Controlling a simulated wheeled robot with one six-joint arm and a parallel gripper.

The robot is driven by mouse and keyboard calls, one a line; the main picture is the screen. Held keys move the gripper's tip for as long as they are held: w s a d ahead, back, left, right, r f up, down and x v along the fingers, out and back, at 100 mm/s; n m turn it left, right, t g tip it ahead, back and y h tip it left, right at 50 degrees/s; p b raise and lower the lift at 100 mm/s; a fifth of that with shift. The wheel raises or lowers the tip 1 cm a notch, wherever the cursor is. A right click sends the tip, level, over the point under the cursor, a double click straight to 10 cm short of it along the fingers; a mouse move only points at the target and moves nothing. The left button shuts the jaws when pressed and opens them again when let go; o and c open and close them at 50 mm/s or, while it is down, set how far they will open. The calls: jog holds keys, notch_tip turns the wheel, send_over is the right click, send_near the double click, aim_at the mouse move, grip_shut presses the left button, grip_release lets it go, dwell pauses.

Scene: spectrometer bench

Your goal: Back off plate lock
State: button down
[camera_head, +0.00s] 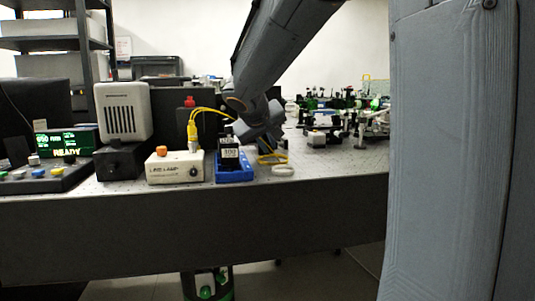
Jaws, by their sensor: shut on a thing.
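My arm reaches down from the top, and my gripper (261,133) is low over the bench, right behind the black block marked 300 (229,153). The block stands upright in a blue tray (234,178) near the bench's front edge. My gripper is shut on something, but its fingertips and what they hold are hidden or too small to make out. I cannot pick out the plate lock by itself. Whether my gripper touches the block cannot be told.
The white lamp box (174,168) with a yellow connector (193,132) and cable stands left of the tray. Optics (345,120) crowd the right rear. The bench front (190,228) drops away below.

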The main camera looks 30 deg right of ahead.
jog(key=shift+b, duration=0.4)
jog(key=c, duration=1.7)
grip_release()
jog(key=shift+c, duration=0.2)
jog(key=shift+r, duration=0.1)
notch_tip(320, 180, up, 10)
jog(key=p, duration=0.2)
jog(key=shift+p, duration=0.35)
